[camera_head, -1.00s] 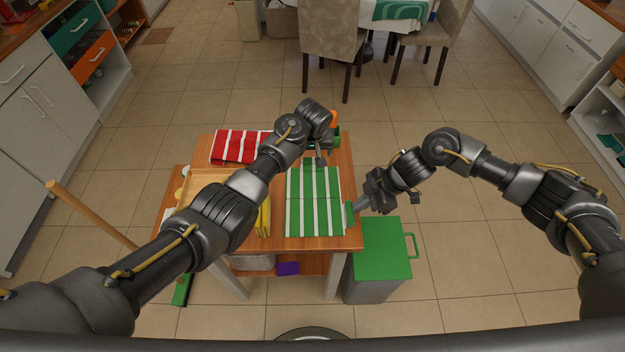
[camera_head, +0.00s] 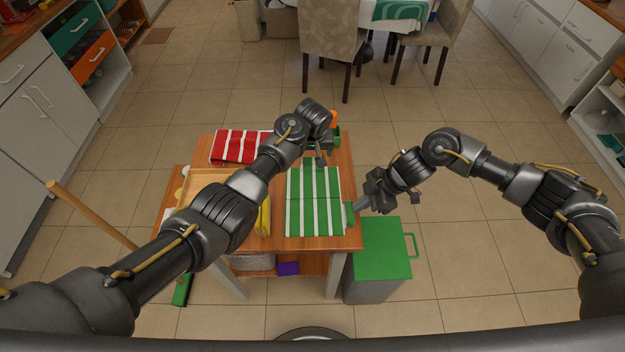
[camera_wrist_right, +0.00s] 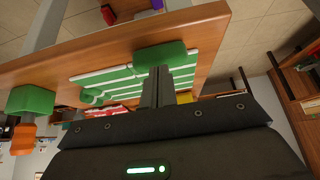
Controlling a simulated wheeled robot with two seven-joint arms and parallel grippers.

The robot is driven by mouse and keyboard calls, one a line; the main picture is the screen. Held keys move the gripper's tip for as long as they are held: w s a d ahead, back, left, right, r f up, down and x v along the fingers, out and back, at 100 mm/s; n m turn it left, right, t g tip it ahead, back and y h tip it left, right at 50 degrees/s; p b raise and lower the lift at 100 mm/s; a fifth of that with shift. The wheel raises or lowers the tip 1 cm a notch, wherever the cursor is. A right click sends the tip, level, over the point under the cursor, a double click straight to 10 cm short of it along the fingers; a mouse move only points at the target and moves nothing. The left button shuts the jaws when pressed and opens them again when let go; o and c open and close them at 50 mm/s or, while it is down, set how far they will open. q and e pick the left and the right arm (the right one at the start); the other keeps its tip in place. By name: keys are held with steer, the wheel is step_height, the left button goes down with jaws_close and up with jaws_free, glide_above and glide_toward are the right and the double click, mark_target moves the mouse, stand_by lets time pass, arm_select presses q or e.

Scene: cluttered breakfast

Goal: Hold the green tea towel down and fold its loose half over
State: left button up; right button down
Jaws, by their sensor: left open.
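The green tea towel (camera_head: 314,215) with white stripes lies flat on the wooden table. It also shows in the right wrist view (camera_wrist_right: 112,80). A crease line runs across its middle. A thick green tab (camera_head: 350,213) sticks out at its right edge by the table edge; it shows in the right wrist view too (camera_wrist_right: 160,57). My left gripper (camera_head: 320,160) is open at the towel's far edge; whether it touches the cloth is hard to tell. My right gripper (camera_head: 358,207) has its fingers close together at the tab and looks shut on it; the fingertips are partly hidden.
A red striped cloth (camera_head: 236,146) lies at the back left of the table (camera_head: 345,240). Yellow bananas (camera_head: 263,218) lie left of the towel, beside a wooden tray (camera_head: 200,182). A green-lidded bin (camera_head: 382,250) stands right of the table. A green and orange object (camera_head: 335,130) is behind my left gripper.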

mark_target(312, 159)
arm_select(q)
steer(key=shift+f, duration=0.1)
stand_by(2.4)
steer(key=shift+x, duration=2.4)
steer(key=c, duration=0.6)
